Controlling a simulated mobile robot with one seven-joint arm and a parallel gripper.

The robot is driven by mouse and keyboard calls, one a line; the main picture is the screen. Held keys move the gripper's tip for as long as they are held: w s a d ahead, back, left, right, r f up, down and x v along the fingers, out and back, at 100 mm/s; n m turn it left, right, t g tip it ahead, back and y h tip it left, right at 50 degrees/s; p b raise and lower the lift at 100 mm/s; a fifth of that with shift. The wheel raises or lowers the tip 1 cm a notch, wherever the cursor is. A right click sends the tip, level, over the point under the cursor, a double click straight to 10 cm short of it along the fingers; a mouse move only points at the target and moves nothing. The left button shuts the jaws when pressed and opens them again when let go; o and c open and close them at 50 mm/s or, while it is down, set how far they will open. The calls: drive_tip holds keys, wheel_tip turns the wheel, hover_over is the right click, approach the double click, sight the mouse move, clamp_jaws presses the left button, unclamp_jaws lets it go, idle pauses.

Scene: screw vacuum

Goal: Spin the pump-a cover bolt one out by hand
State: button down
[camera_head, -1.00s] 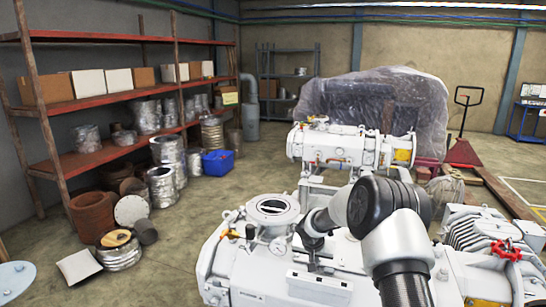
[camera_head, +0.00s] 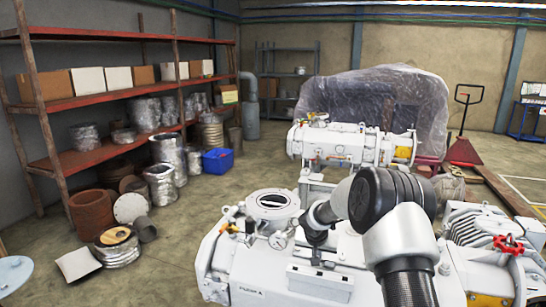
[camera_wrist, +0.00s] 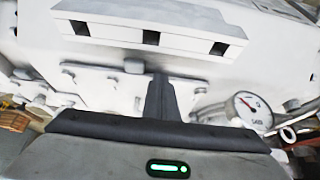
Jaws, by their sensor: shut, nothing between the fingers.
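The near white pump (camera_head: 262,270), marked "PUMP A", fills the lower middle of the head view. In the wrist view a pale cover plate (camera_wrist: 100,84) on its body carries small bolt heads. One pale bolt head (camera_wrist: 133,66) shows just left of my fingertips. I cannot tell which is bolt one. My gripper (camera_wrist: 160,80) is shut, its dark fingers together and empty, in front of the plate. In the head view my gripper (camera_head: 316,252) is small, over the pump's middle; its contact with any bolt cannot be made out.
A dial gauge (camera_wrist: 252,110) stands right of my fingers in the wrist view. A white block (camera_wrist: 150,30) with dark square holes lies beyond. A round flange (camera_head: 272,203) rises left of my arm. A red valve handle (camera_head: 508,245) is at right, a second pump (camera_head: 335,143) behind.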

drive_tip(key=shift+s+d+f+b, duration=0.1)
drive_tip(key=shift+d+b, duration=0.3)
drive_tip(key=shift+b, duration=0.6)
drive_tip(key=shift+d+b, duration=0.3)
drive_tip(key=shift+b, duration=0.2)
drive_tip(key=shift+s+b, duration=0.15)
drive_tip(key=shift+b, duration=0.2)
drive_tip(key=shift+s, duration=0.25)
wheel_tip(320, 180, up, 6)
drive_tip(key=p, duration=0.3)
drive_tip(key=shift+a, duration=0.15)
